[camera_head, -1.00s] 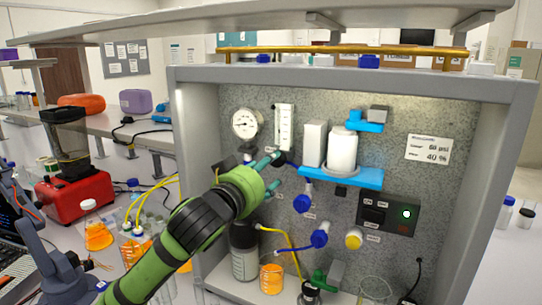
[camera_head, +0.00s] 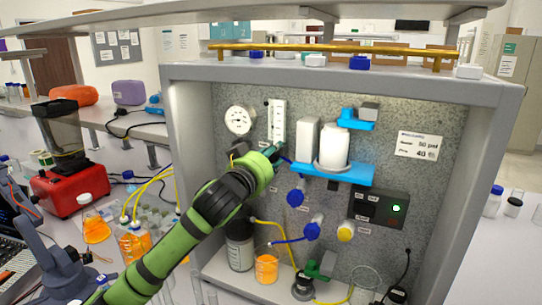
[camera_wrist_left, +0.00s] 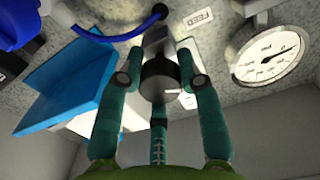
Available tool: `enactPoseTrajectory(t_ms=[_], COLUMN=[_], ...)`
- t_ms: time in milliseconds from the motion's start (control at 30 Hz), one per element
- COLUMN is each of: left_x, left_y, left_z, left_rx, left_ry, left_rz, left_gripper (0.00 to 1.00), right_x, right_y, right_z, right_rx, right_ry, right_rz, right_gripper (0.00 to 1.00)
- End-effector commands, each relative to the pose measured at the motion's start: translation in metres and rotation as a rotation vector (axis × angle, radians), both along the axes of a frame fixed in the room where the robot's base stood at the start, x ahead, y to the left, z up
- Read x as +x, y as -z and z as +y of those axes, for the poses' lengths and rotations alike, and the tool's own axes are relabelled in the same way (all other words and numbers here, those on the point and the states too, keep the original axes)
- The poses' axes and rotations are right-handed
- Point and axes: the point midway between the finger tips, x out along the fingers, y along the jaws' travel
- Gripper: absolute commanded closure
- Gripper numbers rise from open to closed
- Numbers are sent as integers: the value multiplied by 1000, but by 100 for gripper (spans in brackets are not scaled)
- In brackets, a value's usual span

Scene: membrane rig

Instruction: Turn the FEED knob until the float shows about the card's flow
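My left gripper (camera_head: 275,153) is at the rig panel, just below the white vertical flow meter (camera_head: 277,120). The knob is hidden behind the gripper in the head view. The float cannot be made out. The white card (camera_head: 418,146) at the panel's right appears to read 60 psi and 40 %. My right gripper is not in view.
A round gauge (camera_head: 240,120) is left of the flow meter. A blue shelf (camera_head: 335,172) with white vessels is close on the right. Blue knobs (camera_head: 296,197), a yellow knob (camera_head: 345,232) and a black switch box (camera_head: 378,208) sit lower. Beakers and tubing stand below.

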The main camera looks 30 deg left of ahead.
Motion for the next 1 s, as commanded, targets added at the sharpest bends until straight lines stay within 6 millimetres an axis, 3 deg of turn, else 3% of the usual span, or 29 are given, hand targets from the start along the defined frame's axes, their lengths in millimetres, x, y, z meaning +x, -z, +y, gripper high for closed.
enactPoseTrajectory(t_ms=[167,500,800,833,867,1000], left_x=[0,1,1,1,1,1], left_y=[3,4,5,5,5,4], left_z=[-1,-2,-1,-1,-1,-1], left_rx=[-18,-268,-278,-277,-277,-277], left_ry=[1,1,0,0,1,1], left_rz=[5,-6,-5,-4,-4,-7], left_gripper=[97,97,97,56,44,40], right_x=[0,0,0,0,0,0], right_y=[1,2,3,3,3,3], right_z=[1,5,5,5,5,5], right_rx=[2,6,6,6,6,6], right_ry=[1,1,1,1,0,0], right_rz=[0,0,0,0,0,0], right_gripper=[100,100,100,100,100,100])
